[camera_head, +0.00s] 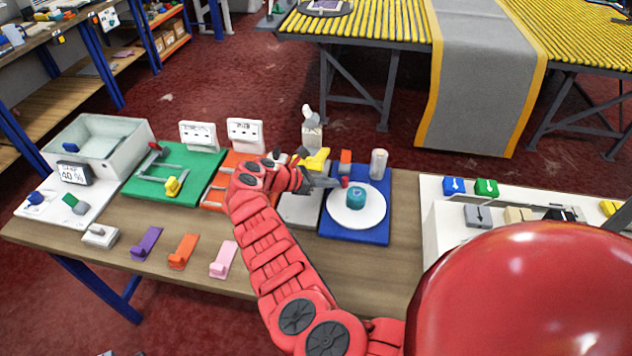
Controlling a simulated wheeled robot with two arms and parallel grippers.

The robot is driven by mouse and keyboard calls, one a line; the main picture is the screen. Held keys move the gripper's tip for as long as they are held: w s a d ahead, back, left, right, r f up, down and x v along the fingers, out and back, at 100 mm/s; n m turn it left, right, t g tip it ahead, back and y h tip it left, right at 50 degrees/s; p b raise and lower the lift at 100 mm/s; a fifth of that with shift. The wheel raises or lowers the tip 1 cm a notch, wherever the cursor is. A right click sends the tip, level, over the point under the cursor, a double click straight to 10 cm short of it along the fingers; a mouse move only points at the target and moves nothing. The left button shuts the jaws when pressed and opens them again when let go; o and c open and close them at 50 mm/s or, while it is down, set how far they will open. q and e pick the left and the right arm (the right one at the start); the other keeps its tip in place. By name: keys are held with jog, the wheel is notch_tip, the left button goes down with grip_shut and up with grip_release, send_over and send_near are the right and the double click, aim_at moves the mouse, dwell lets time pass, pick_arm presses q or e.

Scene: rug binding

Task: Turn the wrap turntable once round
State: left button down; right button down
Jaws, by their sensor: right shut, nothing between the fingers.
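The wrap turntable is a white round disc (342,220) on a blue base plate (372,236). A small teal roll-like object (356,197) sits near the middle of the disc. My right gripper (338,183) is shut and empty at the back left edge of the disc. A small red knob (345,181) shows right at its fingertips; I cannot tell if they touch. A grey cylinder (379,163) and an orange-red block (346,160) stand at the back of the blue plate. My left gripper is not in view.
Left of the turntable are a grey plate with a yellow piece (317,160), a green board (150,186) and a grey bin (84,137). A white spray-like bottle (311,128) stands behind. Several coloured clips line the front. Bare wood (404,215) lies right of the blue plate.

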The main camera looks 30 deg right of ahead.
jog(key=shift+d, duration=0.5)
jog(key=shift+d, duration=0.1)
jog(key=shift+w+d, duration=0.15)
jog(key=shift+d, duration=0.25)
